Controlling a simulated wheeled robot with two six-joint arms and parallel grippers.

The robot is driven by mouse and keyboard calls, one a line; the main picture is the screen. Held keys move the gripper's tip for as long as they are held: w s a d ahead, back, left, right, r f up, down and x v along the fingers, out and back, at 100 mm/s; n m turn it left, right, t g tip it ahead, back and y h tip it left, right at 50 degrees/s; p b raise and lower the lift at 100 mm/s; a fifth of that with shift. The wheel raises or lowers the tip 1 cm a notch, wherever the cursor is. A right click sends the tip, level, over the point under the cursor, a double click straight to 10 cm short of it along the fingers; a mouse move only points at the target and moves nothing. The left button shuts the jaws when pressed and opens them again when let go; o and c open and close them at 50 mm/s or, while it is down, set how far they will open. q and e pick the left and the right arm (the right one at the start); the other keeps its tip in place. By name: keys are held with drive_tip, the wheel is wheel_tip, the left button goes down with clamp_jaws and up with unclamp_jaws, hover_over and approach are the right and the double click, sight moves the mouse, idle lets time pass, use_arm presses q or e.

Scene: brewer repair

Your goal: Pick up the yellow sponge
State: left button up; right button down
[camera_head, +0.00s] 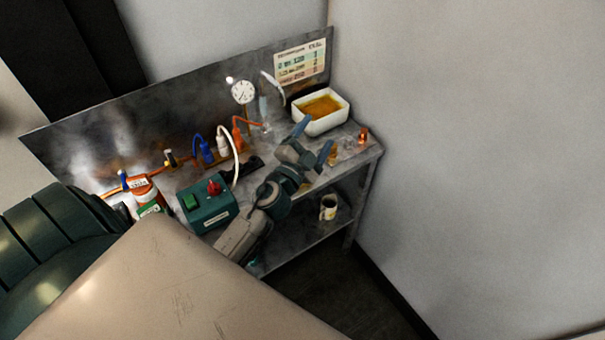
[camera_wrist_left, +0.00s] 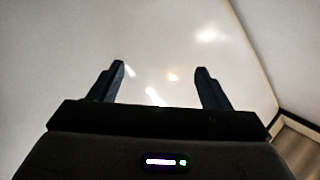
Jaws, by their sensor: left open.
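I cannot make out a yellow sponge for certain. A small yellowish thing (camera_head: 333,156) shows on the steel bench, just beside my left gripper's fingers and partly hidden by them. My left gripper (camera_head: 313,140) is over the right end of the bench, in front of the white tub. In the left wrist view the left gripper (camera_wrist_left: 160,72) is open with nothing between its fingers, and only pale wall surfaces lie beyond. My right gripper is not in view.
A white tub (camera_head: 346,112) with amber contents stands at the back right of the bench (camera_head: 368,156). A copper piece (camera_head: 362,135) lies near the right edge. A mug (camera_head: 328,207) stands on the lower shelf.

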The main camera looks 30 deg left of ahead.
use_arm(q)
drive_tip(key=w+d+f+m+g+h, duration=0.1)
drive_tip(key=w+d+m+g+h, duration=0.25)
drive_tip(key=d+m+h, duration=0.35)
drive_tip(key=w+d+m+g+h, duration=0.2)
drive_tip(key=d+m+g+h, duration=0.25)
drive_tip(key=m, duration=0.45)
drive_tip(key=a+f+m+g+y, duration=0.2)
drive_tip(key=a+f+g+y, duration=0.15)
drive_tip(key=f+g, duration=0.3)
drive_tip(key=s+a+f+n+g+y, duration=0.25)
drive_tip(key=a+g+y, duration=0.4)
drive_tip(key=a, duration=0.65)
drive_tip(key=shift+t+y, duration=0.35)
drive_tip(key=shift+t, duration=0.05)
drive_tip(key=f+b, duration=0.2)
drive_tip(key=b, duration=0.1)
drive_tip(key=f+b, duration=0.3)
drive_tip(key=shift+a+f, duration=0.2)
drive_tip(key=shift+f, duration=0.05)
drive_tip(key=f+b, duration=0.1)
drive_tip(key=f, duration=0.1)
drive_tip(key=f+b, duration=0.1)
drive_tip(key=f, duration=0.1)
drive_tip(key=shift+s+a+f+b, duration=0.1)
drive_tip(key=shift+s+b, duration=0.1)
drive_tip(key=shift+b, duration=0.15)
